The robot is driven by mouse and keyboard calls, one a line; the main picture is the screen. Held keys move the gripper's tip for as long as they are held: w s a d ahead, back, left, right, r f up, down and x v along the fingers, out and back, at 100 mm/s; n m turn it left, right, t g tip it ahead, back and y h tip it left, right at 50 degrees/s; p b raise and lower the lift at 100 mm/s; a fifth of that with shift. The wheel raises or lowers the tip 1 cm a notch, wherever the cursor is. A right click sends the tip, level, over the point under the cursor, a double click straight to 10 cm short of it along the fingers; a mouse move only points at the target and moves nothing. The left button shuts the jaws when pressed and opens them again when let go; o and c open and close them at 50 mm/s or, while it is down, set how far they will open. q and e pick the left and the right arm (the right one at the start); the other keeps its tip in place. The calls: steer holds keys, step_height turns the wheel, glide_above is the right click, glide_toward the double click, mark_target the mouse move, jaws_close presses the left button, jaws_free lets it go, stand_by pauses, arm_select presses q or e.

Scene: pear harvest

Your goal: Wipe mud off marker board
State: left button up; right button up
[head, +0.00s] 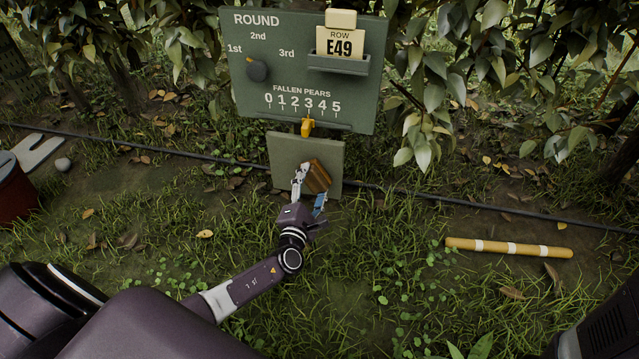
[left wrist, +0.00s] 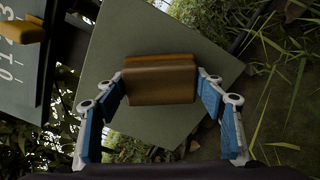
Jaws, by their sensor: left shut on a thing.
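The marker board is a green sign (head: 360,105) with a plain grey-green panel (head: 280,150) below it. The panel also shows in the left wrist view (left wrist: 200,55), tilted in the picture. My left gripper (head: 309,186) is in front of the panel's lower right part. It is shut on a brown block (head: 318,176), which looks like a wiping pad. The left wrist view shows the block (left wrist: 160,82) between the two fingers, over the panel. I cannot tell whether it touches. I make out no clear mud on the visible panel; the block hides part of it. My right gripper is not in view.
A yellow, white-banded stick (head: 509,248) lies on the grass at right. A dark hose (head: 400,193) runs behind. A red container (head: 15,190) stands at left.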

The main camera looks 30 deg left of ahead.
arm_select(q)
steer(key=shift+a+r, duration=0.2)
steer(key=shift+a, duration=0.45)
steer(key=shift+a+r, duration=0.15)
steer(key=shift+a, duration=0.5)
steer(key=shift+s+a+r, duration=0.1)
steer(key=shift+s+a, duration=0.15)
steer(key=shift+a, duration=0.65)
steer(key=shift+s+a, duration=0.25)
steer(key=shift+a, duration=0.6)
steer(key=p+v, duration=0.2)
steer(key=v, duration=0.4)
steer(key=shift+d+f, duration=0.3)
steer(key=shift+d, duration=0.05)
steer(key=shift+s, duration=0.1)
steer(key=shift+s, duration=0.1)
